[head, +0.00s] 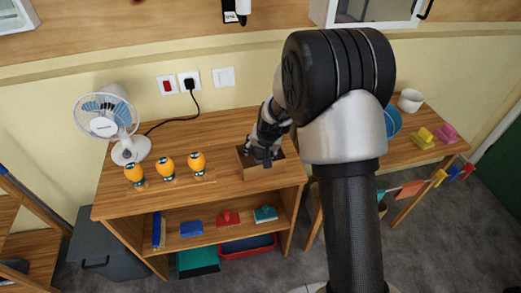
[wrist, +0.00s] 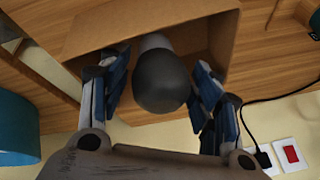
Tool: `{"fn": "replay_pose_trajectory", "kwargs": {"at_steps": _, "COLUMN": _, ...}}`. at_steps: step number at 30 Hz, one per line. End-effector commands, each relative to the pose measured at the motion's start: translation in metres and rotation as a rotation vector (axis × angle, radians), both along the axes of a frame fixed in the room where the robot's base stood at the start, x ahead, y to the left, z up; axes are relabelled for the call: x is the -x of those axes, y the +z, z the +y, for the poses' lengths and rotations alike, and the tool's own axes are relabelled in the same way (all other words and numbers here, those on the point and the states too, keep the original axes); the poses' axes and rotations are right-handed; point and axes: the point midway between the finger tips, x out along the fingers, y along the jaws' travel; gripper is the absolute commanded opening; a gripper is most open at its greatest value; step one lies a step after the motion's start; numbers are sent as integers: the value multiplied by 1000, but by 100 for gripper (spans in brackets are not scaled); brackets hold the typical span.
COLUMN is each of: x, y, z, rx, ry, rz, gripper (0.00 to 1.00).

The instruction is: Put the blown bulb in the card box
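The card box (head: 265,173) stands at the right end of the wooden bench, open at the top; its brown walls also show in the wrist view (wrist: 105,27). The bulb (wrist: 162,83), with a dark grey globe and a pale base, is between my fingers at the box opening in the wrist view. My gripper (head: 264,153) points down into the box. In the wrist view my blue-padded fingers (wrist: 160,75) stand apart on both sides of the bulb, with small gaps showing. The bulb is hidden in the head view.
Several orange-yellow lamps, such as the middle one (head: 167,167), stand left of the box. A fan (head: 108,122) is at the bench's back left. A black cord runs to the wall socket (head: 189,82). A second table (head: 405,152) on the right holds a blue bowl and sponges.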

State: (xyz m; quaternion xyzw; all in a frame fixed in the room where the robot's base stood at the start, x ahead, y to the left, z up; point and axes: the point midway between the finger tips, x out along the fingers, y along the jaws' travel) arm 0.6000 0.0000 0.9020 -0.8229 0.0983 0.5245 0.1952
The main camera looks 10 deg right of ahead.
Motion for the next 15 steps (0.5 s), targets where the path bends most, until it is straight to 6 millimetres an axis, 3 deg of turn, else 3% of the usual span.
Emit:
{"fn": "replay_pose_trajectory", "kwargs": {"at_steps": 11, "x": 0, "y": 1, "z": 0, "rx": 0, "ry": 0, "rz": 0, "gripper": 64}}
{"fn": "replay_pose_trajectory", "kwargs": {"at_steps": 15, "x": 2, "y": 11, "z": 0, "rx": 0, "ry": 0, "rz": -1, "gripper": 64}}
